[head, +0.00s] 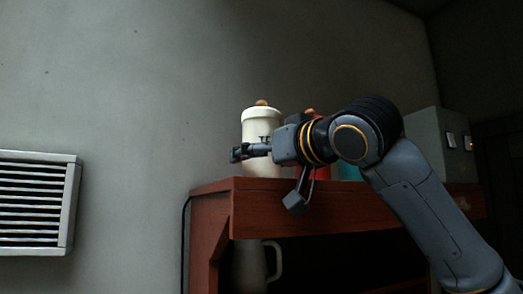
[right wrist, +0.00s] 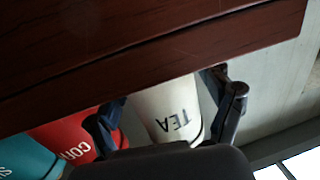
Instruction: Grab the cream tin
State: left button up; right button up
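The cream tin (head: 262,122), with a pale lid and an orange-brown knob, stands upright near the left end of the wooden shelf top. In the right wrist view, which is upside down, the cream tin (right wrist: 170,108) reads "TEA". My right gripper (head: 250,151) is at the tin's front, at mid height. In the wrist view, my right gripper (right wrist: 168,92) is open, with one finger on each side of the tin and gaps visible between fingers and tin. The gripper hides part of the tin in the head view. My left gripper is not in view.
A red tin (right wrist: 68,138) stands close beside the cream one, near one finger, with a teal tin (right wrist: 25,158) beyond it. The wooden shelf (head: 330,207) holds a jug (head: 250,266) below. A grey switch box (head: 424,135) is at right, a wall vent (head: 35,203) at left.

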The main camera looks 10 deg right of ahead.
jog(key=c, duration=0.8)
jog(key=shift+r, duration=0.1)
jog(key=shift+c, duration=0.2)
